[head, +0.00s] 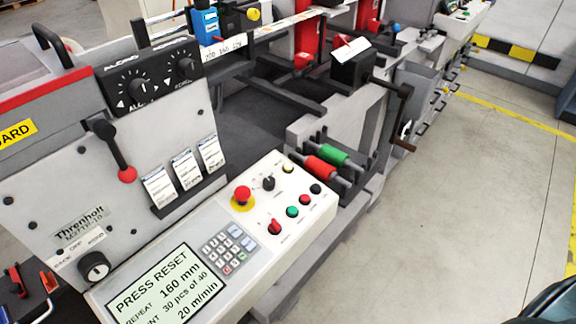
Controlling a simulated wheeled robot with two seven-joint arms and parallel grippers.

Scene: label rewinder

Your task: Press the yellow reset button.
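The control panel (262,212) slopes across the lower middle of the head view. A small pale-yellow button (289,169) with a dark rim sits at its upper end, beside a black knob (268,183). A label near it is too small to read. A red mushroom button (242,195) on a yellow base is to the left. Below are black (316,188), red (304,199) and green (292,211) buttons and a red switch (274,227). The screen (155,285) reads "PRESS RESET", 160 mm, 30 pcs of 40, 20 m/min. Neither gripper shows.
A keypad (229,252) lies between screen and buttons. A black lever with a red ball (127,174) and label cards (185,168) stand left of the panel. Red and green rollers (333,155) and a crank (404,130) are beyond it. Open floor (450,200) lies to the right.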

